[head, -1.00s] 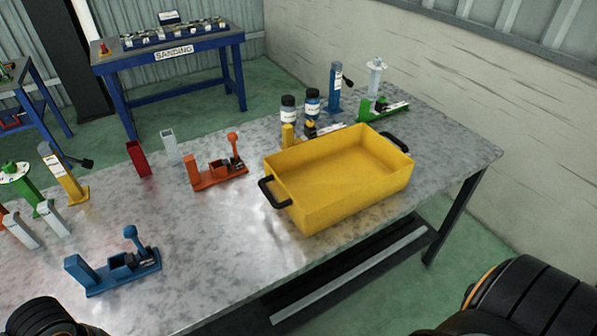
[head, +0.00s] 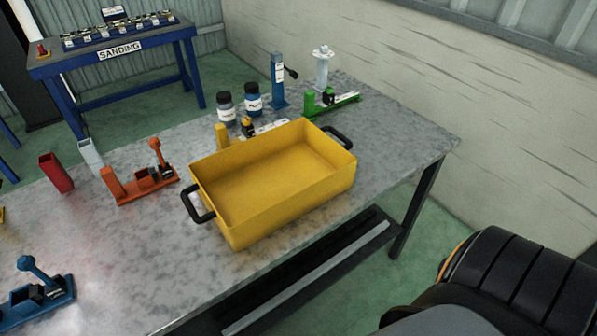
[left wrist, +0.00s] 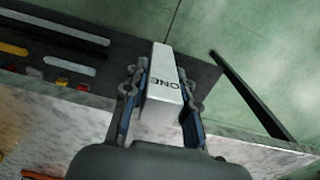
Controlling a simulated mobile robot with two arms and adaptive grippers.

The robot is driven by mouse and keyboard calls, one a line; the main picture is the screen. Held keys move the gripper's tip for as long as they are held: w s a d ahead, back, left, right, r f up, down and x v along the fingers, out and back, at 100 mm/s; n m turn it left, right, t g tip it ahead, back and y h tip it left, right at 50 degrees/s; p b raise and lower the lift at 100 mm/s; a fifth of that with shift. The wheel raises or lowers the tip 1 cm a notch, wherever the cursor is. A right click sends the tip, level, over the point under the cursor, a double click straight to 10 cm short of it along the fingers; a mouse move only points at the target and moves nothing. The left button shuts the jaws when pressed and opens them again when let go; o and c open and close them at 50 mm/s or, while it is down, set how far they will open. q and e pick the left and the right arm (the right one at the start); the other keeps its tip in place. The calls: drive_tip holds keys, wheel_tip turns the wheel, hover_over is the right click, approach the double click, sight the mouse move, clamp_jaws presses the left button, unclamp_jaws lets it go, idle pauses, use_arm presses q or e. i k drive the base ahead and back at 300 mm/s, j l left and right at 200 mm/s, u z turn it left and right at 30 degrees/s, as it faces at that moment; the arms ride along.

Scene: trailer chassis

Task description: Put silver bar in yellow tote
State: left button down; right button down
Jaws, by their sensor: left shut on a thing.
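The yellow tote (head: 235,222) stands on the metal table in the head view, open at the top, with black handles at its ends. It looks empty. In the left wrist view my left gripper (left wrist: 163,95) is shut on a silver bar (left wrist: 162,75), a pale block with dark lettering that reads "ONE". The bar sticks out past the fingers. The head view does not show my left gripper or this bar. My right gripper is not in view.
The table (head: 400,150) also bears an orange clamp (head: 140,186), a blue clamp (head: 40,295), a red tube (head: 56,173), a pale tube (head: 91,157) and bottles (head: 226,108). A lower shelf (head: 300,275) lies beneath. The table's right end is clear.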

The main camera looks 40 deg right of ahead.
sight(275, 188)
drive_tip(key=l, duration=2.55)
drive_tip(key=u, duration=0.05)
